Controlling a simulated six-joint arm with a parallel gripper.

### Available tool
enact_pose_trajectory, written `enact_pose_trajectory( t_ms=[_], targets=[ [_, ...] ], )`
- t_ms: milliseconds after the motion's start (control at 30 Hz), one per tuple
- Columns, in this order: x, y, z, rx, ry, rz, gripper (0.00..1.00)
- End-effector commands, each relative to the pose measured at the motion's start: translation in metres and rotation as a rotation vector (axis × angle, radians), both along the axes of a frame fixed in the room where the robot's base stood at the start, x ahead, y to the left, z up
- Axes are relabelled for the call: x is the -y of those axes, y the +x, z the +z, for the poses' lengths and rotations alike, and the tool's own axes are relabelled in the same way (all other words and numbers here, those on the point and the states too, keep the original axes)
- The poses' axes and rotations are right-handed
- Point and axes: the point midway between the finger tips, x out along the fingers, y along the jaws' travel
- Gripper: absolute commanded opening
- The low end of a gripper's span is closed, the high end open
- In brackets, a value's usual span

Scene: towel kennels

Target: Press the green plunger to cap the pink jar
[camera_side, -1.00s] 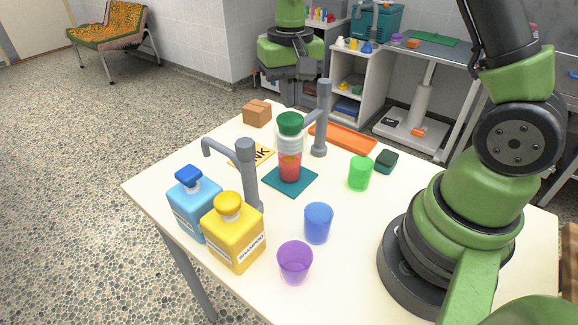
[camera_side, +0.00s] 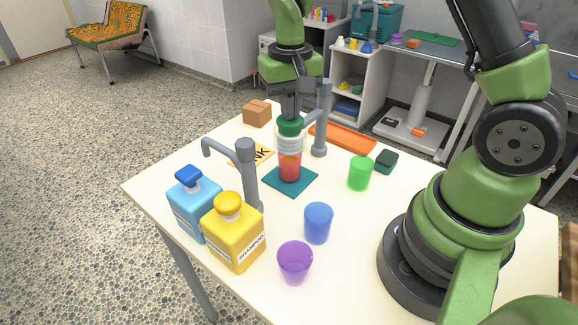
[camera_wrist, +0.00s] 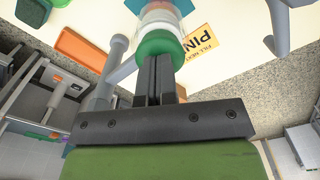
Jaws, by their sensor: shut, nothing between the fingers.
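The green plunger (camera_side: 290,125) is a green knob on top of a clear collar held by a grey stand (camera_side: 321,120). Below it is the jar (camera_side: 289,168) with pink-red contents, upright on a teal mat (camera_side: 305,183). My gripper (camera_side: 290,114) is shut and empty, pointing down with its fingertips at the top of the plunger. In the wrist view the shut fingers (camera_wrist: 154,62) meet the green plunger (camera_wrist: 158,43). Contact looks likely, but the fingers hide part of its top. The jar's rim is hard to make out inside the collar.
A grey tap (camera_side: 246,165), blue bottle (camera_side: 193,205) and yellow shampoo bottle (camera_side: 234,236) stand at left. An orange tray (camera_side: 345,137), dark green block (camera_side: 386,161), cardboard box (camera_side: 257,113) and yellow card (camera_side: 262,154) lie around the stand.

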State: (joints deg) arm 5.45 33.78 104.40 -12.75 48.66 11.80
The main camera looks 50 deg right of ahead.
Motion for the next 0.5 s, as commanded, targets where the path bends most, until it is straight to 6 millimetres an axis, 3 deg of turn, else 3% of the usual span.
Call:
enact_pose_trajectory(
  t_ms=[500],
  targets=[
    [-0.0001,-0.0002,-0.0099,-0.001,0.001,-0.001,0.0]
  ],
)
